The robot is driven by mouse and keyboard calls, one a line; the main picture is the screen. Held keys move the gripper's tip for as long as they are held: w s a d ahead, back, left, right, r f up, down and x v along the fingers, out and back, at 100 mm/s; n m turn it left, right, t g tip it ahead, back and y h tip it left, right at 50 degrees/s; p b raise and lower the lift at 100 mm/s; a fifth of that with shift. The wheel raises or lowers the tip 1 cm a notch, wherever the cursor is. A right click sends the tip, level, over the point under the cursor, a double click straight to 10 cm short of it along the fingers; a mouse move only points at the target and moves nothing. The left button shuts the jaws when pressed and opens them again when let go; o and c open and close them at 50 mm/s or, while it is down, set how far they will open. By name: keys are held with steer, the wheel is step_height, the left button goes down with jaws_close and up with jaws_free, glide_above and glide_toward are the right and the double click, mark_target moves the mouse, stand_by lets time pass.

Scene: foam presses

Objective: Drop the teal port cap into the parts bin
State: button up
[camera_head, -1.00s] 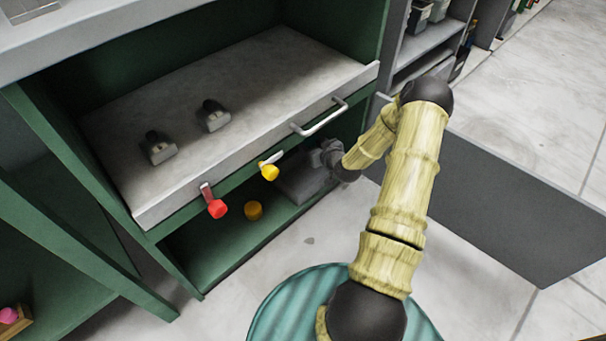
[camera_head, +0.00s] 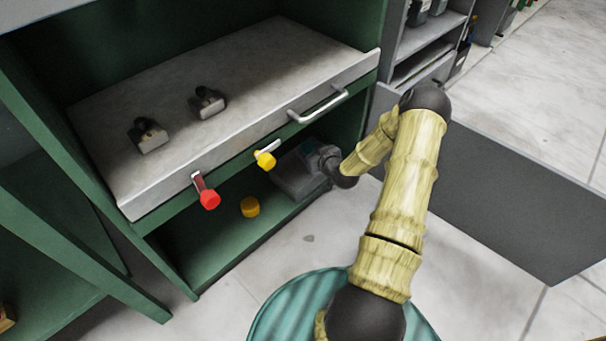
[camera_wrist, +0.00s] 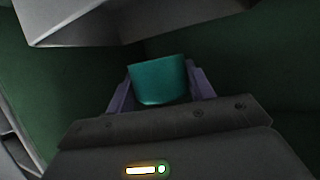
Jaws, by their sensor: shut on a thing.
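The teal port cap (camera_wrist: 158,80) shows in the wrist view, a short rounded cap between the two purple fingers of my gripper (camera_wrist: 161,88). My gripper is shut on it. In the head view my arm reaches into the right end of the open lower compartment (camera_head: 215,240) of the green press, under the grey shelf. My fingers are not clear in that view. I cannot make out a parts bin for certain.
The grey shelf (camera_head: 240,110) with a bar handle (camera_head: 318,106) overhangs the compartment. Two small grey clamps (camera_head: 208,102) stand on it. A red-knobbed lever (camera_head: 209,199) and a yellow-knobbed lever (camera_head: 265,160) hang at its front edge. A yellow-orange cap (camera_head: 250,207) lies below. Floor in front is clear.

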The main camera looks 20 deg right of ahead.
steer(key=o, duration=1)
steer(key=shift+o, duration=0.2)
steer(key=p+v, duration=0.9)
steer(key=v, duration=0.8)
steer(key=shift+s, duration=0.25)
steer(key=shift+w, duration=0.1)
